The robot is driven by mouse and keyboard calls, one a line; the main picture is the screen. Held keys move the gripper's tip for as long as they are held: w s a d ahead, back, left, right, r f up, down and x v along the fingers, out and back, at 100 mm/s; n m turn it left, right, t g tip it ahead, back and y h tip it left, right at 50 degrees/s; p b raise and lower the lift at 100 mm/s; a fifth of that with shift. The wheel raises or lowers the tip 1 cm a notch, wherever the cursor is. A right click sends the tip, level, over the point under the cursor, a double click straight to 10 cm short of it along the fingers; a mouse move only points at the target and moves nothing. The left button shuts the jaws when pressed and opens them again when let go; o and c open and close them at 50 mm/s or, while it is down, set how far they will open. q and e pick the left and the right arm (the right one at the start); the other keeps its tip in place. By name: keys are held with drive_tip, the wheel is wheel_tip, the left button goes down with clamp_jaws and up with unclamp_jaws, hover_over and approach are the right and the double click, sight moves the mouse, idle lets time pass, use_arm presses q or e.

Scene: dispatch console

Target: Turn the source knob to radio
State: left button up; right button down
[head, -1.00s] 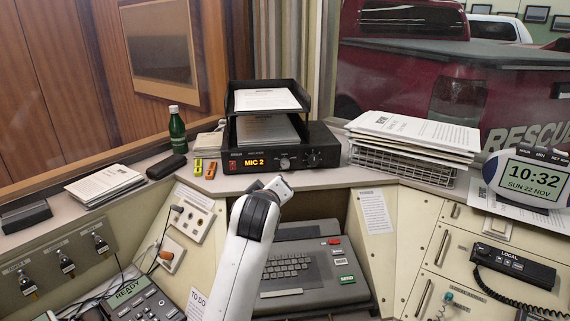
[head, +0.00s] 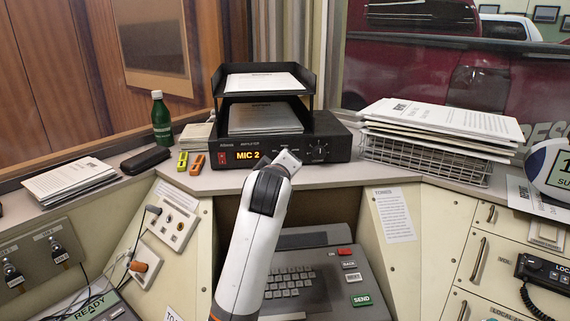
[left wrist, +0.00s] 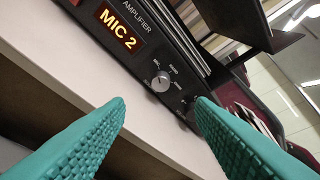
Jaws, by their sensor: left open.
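The black amplifier (head: 228,158) stands on the console counter, its orange display (head: 248,155) reading MIC 2. In the left wrist view the silver source knob (left wrist: 160,82) sits on the front panel beside the display, with small labels around it too small to read surely. My left gripper (head: 288,160) is in front of the amplifier's front panel. In the left wrist view its teal fingers (left wrist: 160,105) are spread apart with nothing between them. The knob lies beyond the fingertips, apart from them. My right gripper is not in view.
A black paper tray (head: 265,89) sits on the amplifier. A dark knob (head: 318,149) is right of the source knob. A green bottle (head: 161,120) stands left, a wire basket with papers (head: 425,163) right. A keyboard unit (head: 325,280) lies below the counter.

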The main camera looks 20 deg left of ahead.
use_arm(q)
drive_tip(key=p+x, duration=0.1)
drive_tip(key=x, duration=1)
drive_tip(key=shift+r, duration=0.1)
drive_tip(key=shift+c, duration=0.2)
drive_tip(key=c, duration=0.9)
